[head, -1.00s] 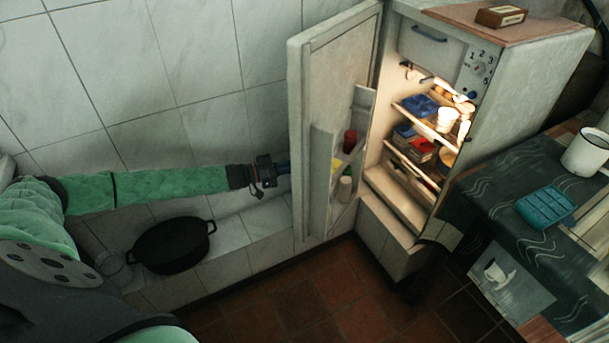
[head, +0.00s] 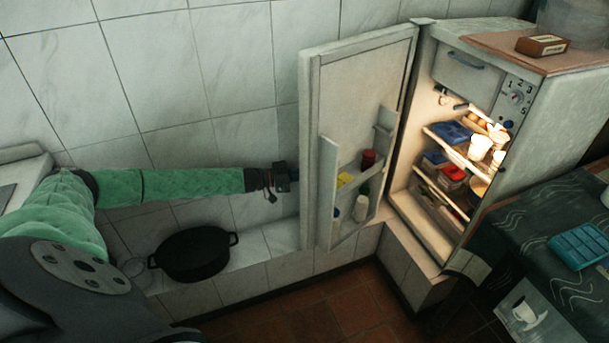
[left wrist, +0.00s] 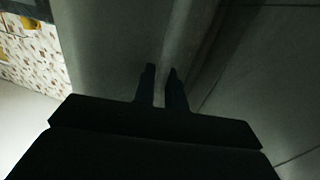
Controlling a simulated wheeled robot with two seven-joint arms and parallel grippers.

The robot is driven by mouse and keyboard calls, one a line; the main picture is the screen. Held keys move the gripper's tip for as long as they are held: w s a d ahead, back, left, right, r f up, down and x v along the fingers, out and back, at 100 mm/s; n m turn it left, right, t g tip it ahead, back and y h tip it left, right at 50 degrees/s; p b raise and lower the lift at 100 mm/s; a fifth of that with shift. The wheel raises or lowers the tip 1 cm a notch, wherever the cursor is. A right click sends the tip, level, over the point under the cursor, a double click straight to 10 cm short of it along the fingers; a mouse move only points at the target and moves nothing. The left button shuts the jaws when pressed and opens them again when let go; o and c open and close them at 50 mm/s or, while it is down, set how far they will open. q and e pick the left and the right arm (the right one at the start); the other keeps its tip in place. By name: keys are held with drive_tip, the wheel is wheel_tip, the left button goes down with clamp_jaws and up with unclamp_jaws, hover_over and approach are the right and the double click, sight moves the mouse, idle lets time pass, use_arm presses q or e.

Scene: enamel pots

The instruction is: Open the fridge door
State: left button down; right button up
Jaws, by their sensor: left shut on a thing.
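The fridge (head: 545,115) stands at the right with its lit inside showing. Its white door (head: 370,85) is swung wide open to the left, with its inner face and bottle shelves toward me. My left gripper (head: 294,176) reaches in from the left to the door's free edge. In the left wrist view, the two dark fingers (left wrist: 162,85) are closed on a pale upright part of the door (left wrist: 110,60). Whether that part is a handle or the edge is too dark to tell. My right gripper is in neither view.
A black pot (head: 193,255) sits on the tiled ledge (head: 240,285) below my left arm. A cloth-covered table (head: 530,235) with a blue tray (head: 580,247) is at the right. A small box (head: 542,45) lies on the fridge top. Red floor tiles are clear in front.

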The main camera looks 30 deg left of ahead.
use_arm(q)
drive_tip(key=shift+w+d+r, duration=0.15)
drive_tip(key=c, duration=1.7)
unclamp_jaws()
drive_tip(key=shift+o, duration=1.2)
drive_tip(key=shift+w+d+f, duration=0.1)
drive_tip(key=shift+d+f, duration=0.05)
drive_tip(key=shift+f, duration=0.05)
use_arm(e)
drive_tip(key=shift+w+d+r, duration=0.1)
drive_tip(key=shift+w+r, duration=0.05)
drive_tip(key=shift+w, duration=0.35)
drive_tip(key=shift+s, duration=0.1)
use_arm(q)
drive_tip(key=p+v, duration=0.1)
drive_tip(key=v, duration=0.7)
drive_tip(key=shift+p, duration=0.35)
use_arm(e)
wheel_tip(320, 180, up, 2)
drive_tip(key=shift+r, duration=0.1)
use_arm(q)
drive_tip(key=shift+c, duration=0.2)
